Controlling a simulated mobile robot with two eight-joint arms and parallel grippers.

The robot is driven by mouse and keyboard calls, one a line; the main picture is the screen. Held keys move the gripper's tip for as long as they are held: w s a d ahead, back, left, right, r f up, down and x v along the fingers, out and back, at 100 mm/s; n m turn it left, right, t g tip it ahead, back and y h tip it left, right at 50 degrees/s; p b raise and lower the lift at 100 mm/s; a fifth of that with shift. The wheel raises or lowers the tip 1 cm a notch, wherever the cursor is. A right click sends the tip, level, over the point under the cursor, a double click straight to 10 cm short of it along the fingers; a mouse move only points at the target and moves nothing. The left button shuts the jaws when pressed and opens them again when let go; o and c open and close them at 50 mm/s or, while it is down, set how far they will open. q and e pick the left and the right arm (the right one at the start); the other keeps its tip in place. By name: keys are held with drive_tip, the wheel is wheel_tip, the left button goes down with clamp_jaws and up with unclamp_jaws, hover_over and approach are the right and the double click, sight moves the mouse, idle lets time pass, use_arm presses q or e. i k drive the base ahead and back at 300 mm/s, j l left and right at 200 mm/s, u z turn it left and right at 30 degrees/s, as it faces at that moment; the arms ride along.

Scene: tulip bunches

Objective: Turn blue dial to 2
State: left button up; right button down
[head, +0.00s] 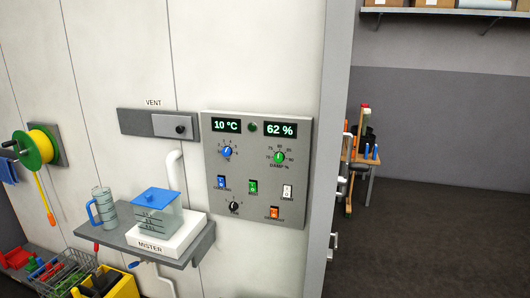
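The blue dial (227,152) sits at the upper left of a grey control panel (294,205) on the white wall in the head view. Small numbers ring it, but they and its pointer are too small to read surely. The display (227,125) above it reads 10 °C. A green dial (279,157) marked DAMP % is to its right, under a display (281,130) reading 62 %. A black dial (234,205) is lower down. Neither of my grippers is in view.
Left of the panel, a shelf (190,255) holds a mister (158,215) with a blue lid and a measuring jug (104,207). A vent slide (172,126) is above. A yellow hose reel (42,146) hangs far left. A doorway opens right of the panel.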

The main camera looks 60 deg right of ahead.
sight(226, 151)
drive_tip(key=i+z, duration=0.1)
drive_tip(key=z, duration=0.35)
drive_tip(key=i+z, duration=0.15)
drive_tip(key=z, duration=0.25)
drive_tip(key=i+z, duration=0.1)
drive_tip(key=z, duration=0.35)
drive_tip(key=i+j+z, duration=0.1)
drive_tip(key=z, duration=0.3)
drive_tip(key=j, duration=0.1)
